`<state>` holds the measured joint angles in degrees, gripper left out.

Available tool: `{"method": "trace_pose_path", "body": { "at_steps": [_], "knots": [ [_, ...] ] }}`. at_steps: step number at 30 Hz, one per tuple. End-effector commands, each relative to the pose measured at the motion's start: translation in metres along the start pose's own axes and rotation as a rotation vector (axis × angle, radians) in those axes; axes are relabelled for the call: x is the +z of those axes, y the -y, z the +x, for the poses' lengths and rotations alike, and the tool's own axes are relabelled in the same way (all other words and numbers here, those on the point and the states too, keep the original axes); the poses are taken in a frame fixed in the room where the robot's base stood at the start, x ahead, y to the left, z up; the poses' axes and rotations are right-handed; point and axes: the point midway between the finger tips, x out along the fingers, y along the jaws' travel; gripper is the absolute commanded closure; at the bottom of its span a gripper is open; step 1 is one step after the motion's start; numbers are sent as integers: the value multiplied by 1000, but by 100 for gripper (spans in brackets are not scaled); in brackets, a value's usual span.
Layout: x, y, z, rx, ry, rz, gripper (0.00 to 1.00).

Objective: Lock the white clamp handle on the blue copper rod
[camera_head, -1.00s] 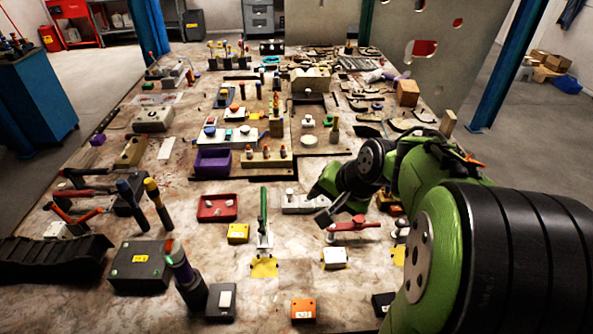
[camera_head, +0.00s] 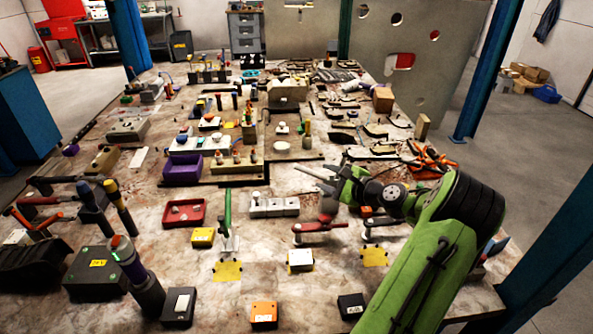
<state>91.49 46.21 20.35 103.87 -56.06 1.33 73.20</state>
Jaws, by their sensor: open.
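My gripper (camera_head: 313,178) is open and empty, with its fingers pointing left above the table, behind the front row of clamps. A clamp with an upright green handle (camera_head: 227,210) stands at the centre front. To its right, a clamp with a red handle (camera_head: 322,226) lies nearly level, below my gripper in the picture. A third clamp (camera_head: 382,221) stands further right, near my arm; its handle colour is hard to tell. I cannot pick out a white clamp handle or a blue copper rod with certainty. No clamp is touched by the fingers.
A grey block with white knobs (camera_head: 274,206) lies just left of my gripper. A red tray (camera_head: 184,214) and yellow box (camera_head: 203,237) are further left. Small boxes, including an orange one (camera_head: 263,314), line the front. Bare table (camera_head: 225,295) shows between them.

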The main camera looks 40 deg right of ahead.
Motion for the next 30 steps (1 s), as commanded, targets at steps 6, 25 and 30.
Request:
{"method": "trace_pose_path", "body": {
  "at_steps": [6, 25, 30],
  "knots": [
    [0, -2, 58, 4, 4, -2, 54],
    [0, -1, 119, 3, -1, -1, 55],
    [0, -1, 119, 3, -1, -1, 81]
  ]
}}
